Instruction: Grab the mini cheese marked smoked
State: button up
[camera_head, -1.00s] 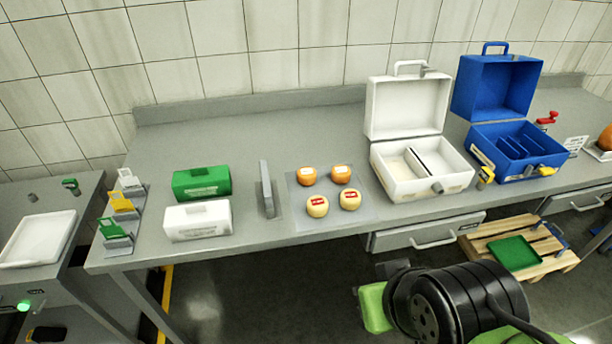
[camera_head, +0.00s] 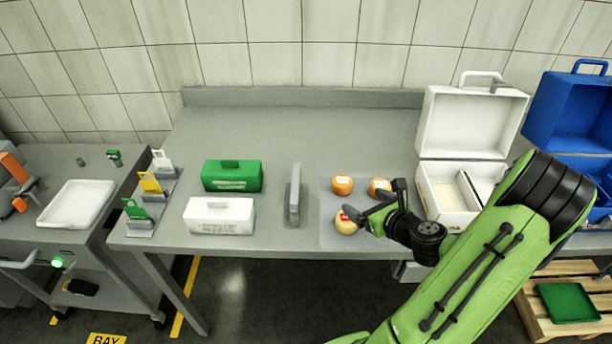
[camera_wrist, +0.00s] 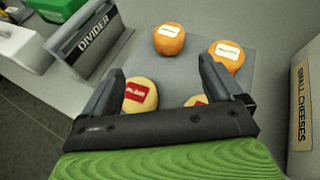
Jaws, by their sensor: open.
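Several mini cheeses sit on a grey mat (camera_head: 328,228). Two are orange with white labels: the left orange cheese (camera_head: 342,186) (camera_wrist: 168,40) and the right orange cheese (camera_head: 379,187) (camera_wrist: 227,56). Two are pale yellow with red labels: the left pale cheese (camera_head: 346,225) (camera_wrist: 140,95) and the right pale cheese (camera_wrist: 197,100), mostly hidden behind my gripper. The label words are too small to read. My gripper (camera_head: 372,203) (camera_wrist: 160,66) is open and empty above the front of the mat. In the wrist view the left pale cheese shows between its fingers.
A grey divider (camera_head: 294,196) (camera_wrist: 92,38) stands left of the mat, with green (camera_head: 231,175) and white (camera_head: 218,215) boxes beyond. An open white case (camera_head: 442,190) stands right, its side marked "SMALL CHEESES" in the wrist view. The counter behind the mat is clear.

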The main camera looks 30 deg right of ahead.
aim_at(346, 185)
jog(key=shift+d+f+m+h, duration=0.2)
jog(key=shift+d+m+h, duration=0.3)
jog(key=shift+m, duration=0.3)
jog(key=b+x, duration=0.1)
jog(key=x, duration=1.4)
jog(key=shift+w+a+f, duration=0.1)
jog(key=shift+w, duration=0.2)
jog(key=shift+s, duration=0.1)
